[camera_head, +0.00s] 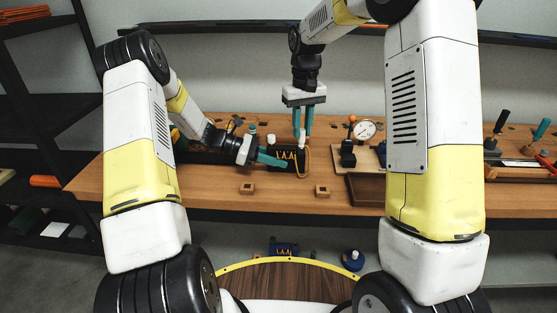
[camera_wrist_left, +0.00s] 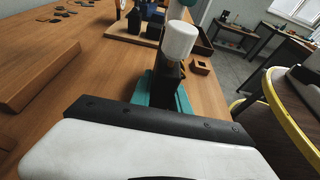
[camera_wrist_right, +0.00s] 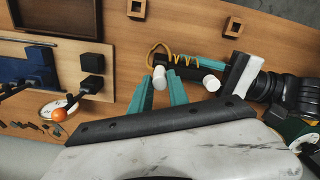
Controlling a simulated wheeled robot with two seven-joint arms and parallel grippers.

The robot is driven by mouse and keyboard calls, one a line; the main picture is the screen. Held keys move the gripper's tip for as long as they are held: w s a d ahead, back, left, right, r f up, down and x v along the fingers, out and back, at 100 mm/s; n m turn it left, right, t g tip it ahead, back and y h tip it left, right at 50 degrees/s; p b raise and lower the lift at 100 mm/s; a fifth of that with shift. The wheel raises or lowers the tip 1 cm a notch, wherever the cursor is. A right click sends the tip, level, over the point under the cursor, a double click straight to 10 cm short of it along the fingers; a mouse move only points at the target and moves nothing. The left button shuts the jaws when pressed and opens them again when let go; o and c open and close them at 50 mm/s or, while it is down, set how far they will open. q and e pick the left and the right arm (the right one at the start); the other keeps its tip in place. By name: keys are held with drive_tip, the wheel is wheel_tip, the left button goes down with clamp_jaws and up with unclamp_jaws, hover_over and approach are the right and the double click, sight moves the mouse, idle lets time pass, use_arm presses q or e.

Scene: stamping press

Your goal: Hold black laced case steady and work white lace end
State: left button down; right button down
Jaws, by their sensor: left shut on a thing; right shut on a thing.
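The black case (camera_head: 298,172) lies on the wooden bench, with yellow-orange lace (camera_head: 308,162) zigzagging across it and looping off its right end. My left gripper (camera_head: 284,163) is shut on the case from the left; its teal fingers also flank a black part in the left wrist view (camera_wrist_left: 166,88). My right gripper (camera_head: 302,136) points down above the case, shut on the white lace end (camera_head: 301,142). In the right wrist view the white lace end (camera_wrist_right: 160,82) sits between the right fingertips. A second white end (camera_wrist_right: 211,83) shows beside the case there. The exact finger contact is partly hidden.
A dial gauge (camera_head: 365,130) and black blocks stand on a board to the right, near a brown tray (camera_head: 364,190). Two small wooden square blocks (camera_head: 247,188) (camera_head: 322,190) lie along the bench's front. Tools lie at far right.

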use_arm(q)
drive_tip(key=shift+s+a+f, duration=0.1)
drive_tip(key=shift+f, duration=0.2)
use_arm(e)
drive_tip(key=shift+r, duration=0.4)
drive_tip(key=shift+r, duration=2.55)
drive_tip(key=d+r, duration=0.6)
use_arm(q)
drive_tip(key=c, duration=1.4)
unclamp_jaws()
drive_tip(key=shift+c, duration=0.2)
drive_tip(key=shift+o, duration=1.4)
drive_tip(key=shift+r, duration=0.15)
